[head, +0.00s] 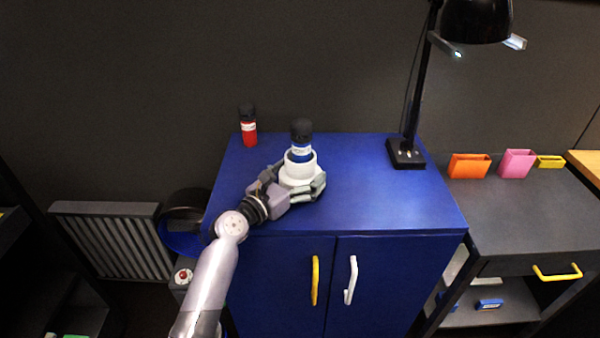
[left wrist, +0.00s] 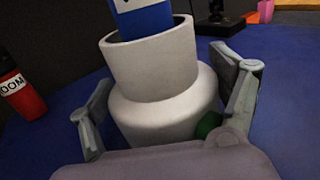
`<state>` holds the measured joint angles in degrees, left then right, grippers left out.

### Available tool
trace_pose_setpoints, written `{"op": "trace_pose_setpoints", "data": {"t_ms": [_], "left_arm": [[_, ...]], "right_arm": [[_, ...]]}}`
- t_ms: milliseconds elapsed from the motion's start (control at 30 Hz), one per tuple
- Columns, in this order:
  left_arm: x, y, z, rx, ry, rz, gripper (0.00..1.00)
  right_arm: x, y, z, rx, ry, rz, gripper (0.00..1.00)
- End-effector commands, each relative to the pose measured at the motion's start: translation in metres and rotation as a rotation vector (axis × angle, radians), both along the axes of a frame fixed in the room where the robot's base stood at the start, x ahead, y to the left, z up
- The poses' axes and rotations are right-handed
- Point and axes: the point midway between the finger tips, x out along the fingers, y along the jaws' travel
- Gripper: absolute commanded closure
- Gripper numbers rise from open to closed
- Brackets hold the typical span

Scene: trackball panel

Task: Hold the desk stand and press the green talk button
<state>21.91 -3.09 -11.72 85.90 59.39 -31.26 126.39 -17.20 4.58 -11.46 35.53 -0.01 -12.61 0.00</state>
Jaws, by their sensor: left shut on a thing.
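The white desk stand (head: 301,172) stands upright on the blue cabinet top. A blue microphone with a black head (head: 301,137) sits in its cup. My left gripper (head: 298,184) is shut on the stand, coming from the front left. In the left wrist view its two fingers lie on either side of the stand's wide white lower body (left wrist: 160,118). The green talk button (left wrist: 208,125) shows there low on the stand's right side, partly hidden beside the right finger. I cannot make out the button in the head view. My right gripper is not in view.
A red microphone with a black head (head: 249,128) stands at the back left of the blue cabinet top (head: 370,205). A black desk lamp (head: 406,153) stands at the back right. The top right of the stand is clear. A dark side table (head: 540,215) holds coloured bins.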

Motion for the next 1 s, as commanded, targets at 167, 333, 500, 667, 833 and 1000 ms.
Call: {"op": "trace_pose_setpoints", "data": {"t_ms": [167,333,500,667,833,1000], "left_arm": [[0.0002,0.0000,-0.0006,-0.002,-0.002,0.001,0.38],[0.0002,0.0000,-0.0027,-0.002,-0.002,0.001,0.38],[0.0002,0.0000,-0.0047,-0.002,-0.002,0.001,0.38],[0.0000,0.0000,-0.0062,0.000,0.001,0.000,0.06],[0.0000,0.0000,-0.0061,0.001,0.001,0.000,0.00],[0.0000,0.0000,-0.0060,0.000,0.000,0.000,0.00]], "right_arm": [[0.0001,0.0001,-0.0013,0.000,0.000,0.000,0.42],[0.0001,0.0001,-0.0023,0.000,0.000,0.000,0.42],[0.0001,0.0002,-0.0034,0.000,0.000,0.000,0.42],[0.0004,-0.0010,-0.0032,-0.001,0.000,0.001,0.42],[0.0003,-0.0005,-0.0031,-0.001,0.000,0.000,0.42],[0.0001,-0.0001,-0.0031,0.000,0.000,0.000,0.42]]}}
